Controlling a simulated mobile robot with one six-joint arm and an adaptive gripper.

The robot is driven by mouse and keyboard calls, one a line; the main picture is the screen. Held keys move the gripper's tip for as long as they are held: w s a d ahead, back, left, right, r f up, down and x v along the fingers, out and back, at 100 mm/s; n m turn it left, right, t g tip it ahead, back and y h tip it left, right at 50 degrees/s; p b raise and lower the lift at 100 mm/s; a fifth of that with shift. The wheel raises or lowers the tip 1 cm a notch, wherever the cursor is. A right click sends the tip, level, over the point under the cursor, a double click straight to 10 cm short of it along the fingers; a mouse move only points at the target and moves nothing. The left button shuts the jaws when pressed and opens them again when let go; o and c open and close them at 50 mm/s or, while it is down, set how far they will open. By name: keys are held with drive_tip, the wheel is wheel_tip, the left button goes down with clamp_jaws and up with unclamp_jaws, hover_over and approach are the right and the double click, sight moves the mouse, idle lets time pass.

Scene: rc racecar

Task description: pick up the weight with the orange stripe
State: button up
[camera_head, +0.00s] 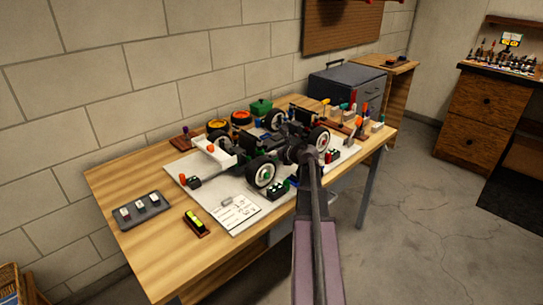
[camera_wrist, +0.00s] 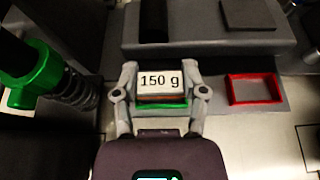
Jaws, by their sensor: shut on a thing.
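A pale block weight (camera_wrist: 160,81) labelled "150 g" sits between my gripper's fingers in the wrist view. A thin orange-red stripe shows along its near lower edge. My gripper (camera_wrist: 160,70) is shut on it, one finger on each side. A green edge (camera_wrist: 161,106) lies just below the weight, looking like a slot frame; whether the weight touches it I cannot tell. In the head view my gripper (camera_head: 298,154) is over the car (camera_head: 285,142), and the weight is hidden there by my arm.
An empty red-framed slot (camera_wrist: 256,90) is to the right. A green-and-black shock absorber (camera_wrist: 38,80) is close on the left. On the table, a dark tray (camera_head: 147,215) holds small blocks, with a spirit level (camera_head: 196,222) and paper sheet (camera_head: 237,211) nearby.

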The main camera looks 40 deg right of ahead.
drive_tip(key=shift+r, duration=0.2)
wheel_tip(320, 180, up, 4)
drive_tip(key=p, duration=0.4)
drive_tip(key=shift+s+f, duration=0.1)
drive_tip(key=shift+f, duration=0.05)
drive_tip(key=s, duration=0.5)
drive_tip(key=s+d, duration=0.1)
drive_tip(key=s, duration=0.4)
drive_tip(key=s+d+r+p, duration=0.1)
drive_tip(key=s, duration=0.4)
drive_tip(key=shift+s, duration=0.35)
